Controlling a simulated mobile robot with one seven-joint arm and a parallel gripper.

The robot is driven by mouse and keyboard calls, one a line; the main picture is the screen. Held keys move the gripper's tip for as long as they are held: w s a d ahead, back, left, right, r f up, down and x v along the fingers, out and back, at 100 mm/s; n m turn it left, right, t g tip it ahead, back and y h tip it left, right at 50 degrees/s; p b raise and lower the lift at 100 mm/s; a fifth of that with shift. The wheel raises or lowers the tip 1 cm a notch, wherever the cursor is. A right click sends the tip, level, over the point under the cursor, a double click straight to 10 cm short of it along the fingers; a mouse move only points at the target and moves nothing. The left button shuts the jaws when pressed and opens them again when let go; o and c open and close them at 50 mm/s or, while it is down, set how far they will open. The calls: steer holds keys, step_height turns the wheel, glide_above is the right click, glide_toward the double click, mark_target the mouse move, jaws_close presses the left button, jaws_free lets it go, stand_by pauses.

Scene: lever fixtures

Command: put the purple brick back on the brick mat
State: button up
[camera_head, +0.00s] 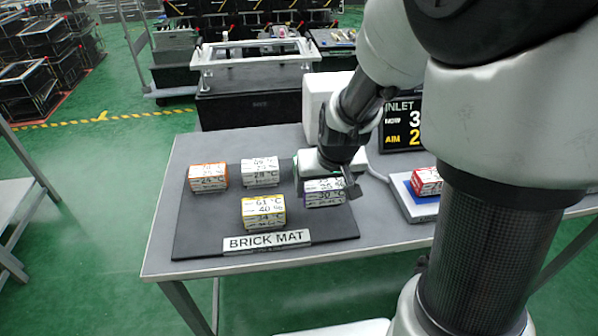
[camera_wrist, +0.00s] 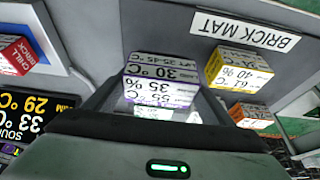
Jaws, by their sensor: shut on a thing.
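The purple brick (camera_head: 324,193), white with purple edges and printed figures, is at the right side of the dark brick mat (camera_head: 210,240). In the wrist view the purple brick (camera_wrist: 160,82) sits between the fingers of my gripper (camera_wrist: 158,100). My gripper (camera_head: 328,183) is shut on it, reaching in from behind and above. The brick looks level and is over the mat or on it; I cannot tell whether its underside touches. The mat's front edge carries a white BRICK MAT label (camera_head: 267,241).
On the mat stand an orange brick (camera_head: 208,177), a white-grey brick (camera_head: 260,172) and a yellow brick (camera_head: 263,213). To the right, a red brick (camera_head: 426,182) sits on a blue-topped white stand (camera_head: 405,205). A dark display (camera_head: 401,122) stands behind. My arm covers the table's right part.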

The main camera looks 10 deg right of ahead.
mark_target(322, 202)
steer(key=shift+f+b, duration=0.75)
steer(key=shift+f, duration=1.7)
steer(key=shift+f, duration=0.15)
steer(key=o, duration=1.4)
